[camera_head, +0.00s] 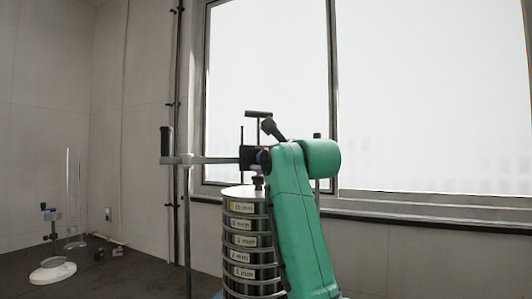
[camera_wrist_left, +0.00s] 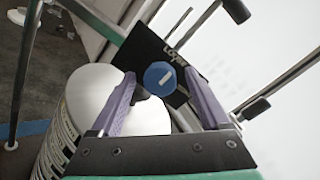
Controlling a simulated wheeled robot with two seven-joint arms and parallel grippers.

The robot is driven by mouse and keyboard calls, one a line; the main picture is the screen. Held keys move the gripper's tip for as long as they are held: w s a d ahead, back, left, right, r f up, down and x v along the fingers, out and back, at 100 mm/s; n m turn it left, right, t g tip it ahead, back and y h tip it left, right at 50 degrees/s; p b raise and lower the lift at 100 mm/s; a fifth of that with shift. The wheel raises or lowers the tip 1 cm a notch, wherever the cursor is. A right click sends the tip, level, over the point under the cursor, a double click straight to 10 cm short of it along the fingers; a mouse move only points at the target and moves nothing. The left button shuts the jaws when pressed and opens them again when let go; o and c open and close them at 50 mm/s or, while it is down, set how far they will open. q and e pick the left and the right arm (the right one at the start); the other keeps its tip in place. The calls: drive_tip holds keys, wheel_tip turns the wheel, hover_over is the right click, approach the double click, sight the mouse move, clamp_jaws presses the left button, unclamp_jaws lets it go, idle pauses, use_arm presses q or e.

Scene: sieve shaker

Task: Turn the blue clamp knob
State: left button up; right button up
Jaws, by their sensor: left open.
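The blue clamp knob (camera_wrist_left: 161,77) is round with a white bar mark on its face, set on a black clamp block (camera_wrist_left: 150,45) with lettering. In the wrist view my left gripper (camera_wrist_left: 158,84) has its two purple fingers apart, one on each side of the knob. The knob shows between the fingertips; I cannot tell whether they touch it. In the head view the black clamp block (camera_head: 247,158) sits above the sieve stack, and my green arm hides most of the knob and gripper. My right gripper is not in view.
The sieve stack (camera_head: 248,240) with labelled rings and a pale lid (camera_wrist_left: 95,92) stands below the clamp. A horizontal bar (camera_head: 205,160) and upright rods (camera_head: 187,235) frame it. A white-based stand (camera_head: 52,272) and clear cylinder (camera_head: 73,200) stand at left. A window is behind.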

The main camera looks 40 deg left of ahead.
use_arm(q)
drive_tip(key=shift+c, duration=1.2)
clamp_jaws()
drive_tip(key=shift+m, duration=0.4)
drive_tip(key=m+b, duration=0.1)
drive_tip(key=m, duration=0.2)
drive_tip(key=shift+d+f+m+b, duration=0.1)
drive_tip(key=shift+m+b, duration=0.2)
drive_tip(key=shift+b, duration=0.05)
drive_tip(key=m+b, duration=0.1)
drive_tip(key=m, duration=0.3)
drive_tip(key=shift+b, duration=0.35)
drive_tip(key=m+b, duration=0.2)
drive_tip(key=m, duration=0.4)
drive_tip(key=shift+t, duration=0.4)
drive_tip(key=shift+m+b, duration=0.9)
drive_tip(key=shift+m, duration=1.2)
